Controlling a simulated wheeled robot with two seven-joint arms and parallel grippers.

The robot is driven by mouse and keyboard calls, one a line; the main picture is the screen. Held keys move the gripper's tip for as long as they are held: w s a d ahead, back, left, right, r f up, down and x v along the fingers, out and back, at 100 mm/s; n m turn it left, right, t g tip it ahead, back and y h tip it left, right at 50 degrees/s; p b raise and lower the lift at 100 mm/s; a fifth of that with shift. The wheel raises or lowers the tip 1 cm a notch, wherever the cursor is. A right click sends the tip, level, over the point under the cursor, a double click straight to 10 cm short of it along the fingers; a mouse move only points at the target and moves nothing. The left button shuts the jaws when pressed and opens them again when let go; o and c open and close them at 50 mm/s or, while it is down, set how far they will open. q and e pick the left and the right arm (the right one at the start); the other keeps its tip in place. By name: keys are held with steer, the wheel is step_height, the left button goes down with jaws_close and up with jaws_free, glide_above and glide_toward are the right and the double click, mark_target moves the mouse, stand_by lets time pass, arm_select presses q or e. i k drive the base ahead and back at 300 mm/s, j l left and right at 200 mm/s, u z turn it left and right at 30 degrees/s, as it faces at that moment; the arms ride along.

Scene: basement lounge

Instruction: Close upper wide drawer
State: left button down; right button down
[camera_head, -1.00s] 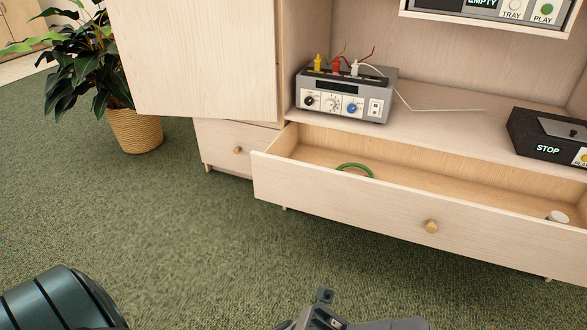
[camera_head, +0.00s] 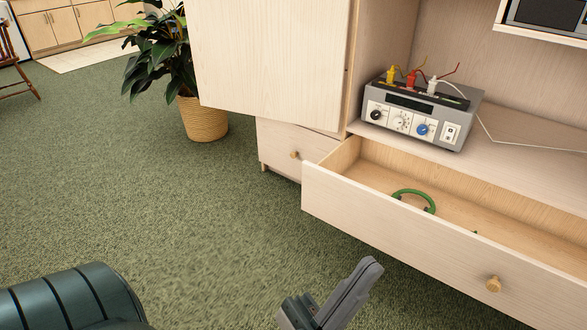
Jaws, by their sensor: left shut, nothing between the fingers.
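The wide drawer (camera_head: 420,240) is pulled out of the light wood cabinet, its front facing me and its inside open to view. A round wooden knob (camera_head: 493,284) sits on its front. A green ring-shaped thing (camera_head: 414,197) lies inside it. The drawer's right end is cut off by the picture edge. My left gripper (camera_head: 365,275) is shut and empty, low in the picture in front of the drawer. It appears apart from the drawer front. My right gripper is not in view.
A cabinet door (camera_head: 270,60) hangs open above a small closed drawer (camera_head: 283,151). A grey device (camera_head: 420,112) with knobs and plugs stands on the shelf above the wide drawer. A potted plant (camera_head: 203,118) stands behind at left.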

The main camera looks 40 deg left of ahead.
mark_target(526, 259)
steer(key=i+l+u, duration=0.15)
steer(key=i+u, duration=0.2)
steer(key=i+l+u, duration=0.2)
steer(key=u, duration=0.15)
steer(key=i+l+u, duration=0.4)
steer(key=k+j, duration=0.05)
